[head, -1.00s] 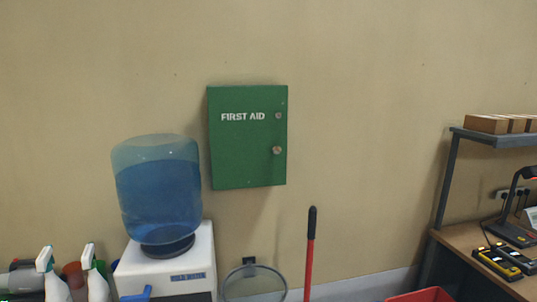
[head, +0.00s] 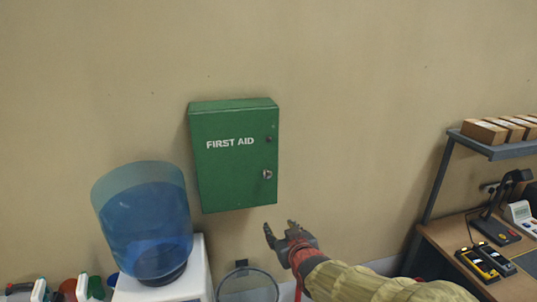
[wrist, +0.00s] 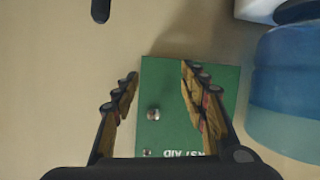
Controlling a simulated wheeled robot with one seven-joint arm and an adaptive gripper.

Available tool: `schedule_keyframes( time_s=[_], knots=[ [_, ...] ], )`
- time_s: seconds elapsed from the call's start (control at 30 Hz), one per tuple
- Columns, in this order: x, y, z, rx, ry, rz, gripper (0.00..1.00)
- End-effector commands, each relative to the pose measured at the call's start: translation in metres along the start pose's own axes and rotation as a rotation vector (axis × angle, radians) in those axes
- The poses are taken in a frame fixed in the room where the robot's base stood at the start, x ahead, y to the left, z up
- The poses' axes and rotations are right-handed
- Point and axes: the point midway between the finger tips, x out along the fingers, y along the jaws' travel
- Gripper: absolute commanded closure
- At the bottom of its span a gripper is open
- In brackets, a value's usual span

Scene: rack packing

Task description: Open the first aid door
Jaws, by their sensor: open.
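The green first aid cabinet (head: 232,180) hangs on the wall with its door shut. A small round knob (head: 267,174) sits near the right edge of the door, with a dark lock spot above it. My gripper (head: 280,229) is open and empty, below and slightly right of the cabinet's lower right corner. In the wrist view the cabinet appears upside down, and the knob (wrist: 153,114) lies between the open fingers (wrist: 160,82), apart from both.
A water cooler with a blue bottle (head: 150,225) stands left of and below the cabinet. A hoop-topped bin (head: 248,285) is beneath. A workbench (head: 455,237) with a shelf (head: 490,145) stands at the right. The wall right of the cabinet is clear.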

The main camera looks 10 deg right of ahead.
Motion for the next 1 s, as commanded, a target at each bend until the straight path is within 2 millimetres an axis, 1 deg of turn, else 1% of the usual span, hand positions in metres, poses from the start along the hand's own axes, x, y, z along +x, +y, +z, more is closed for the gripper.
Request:
schedule_keyframes(
  time_s=[0.03, 0.1, 0.2, 0.3, 0.47, 0.67, 0.77, 1.0],
  knots=[
    [0.004, 0.003, -0.025, -0.009, 0.039, 0.006, 0.56],
    [0.013, 0.006, -0.045, -0.024, 0.106, 0.017, 0.56],
    [0.021, 0.01, -0.07, -0.042, 0.196, 0.033, 0.56],
    [0.025, 0.012, -0.087, -0.058, 0.27, 0.048, 0.56],
    [0.027, 0.015, -0.102, -0.073, 0.349, 0.065, 0.56],
    [0.033, 0.015, -0.107, -0.079, 0.378, 0.072, 0.56],
    [0.043, 0.016, -0.111, -0.079, 0.378, 0.072, 0.56],
    [0.074, 0.018, -0.124, -0.079, 0.377, 0.072, 0.56]
  ],
)
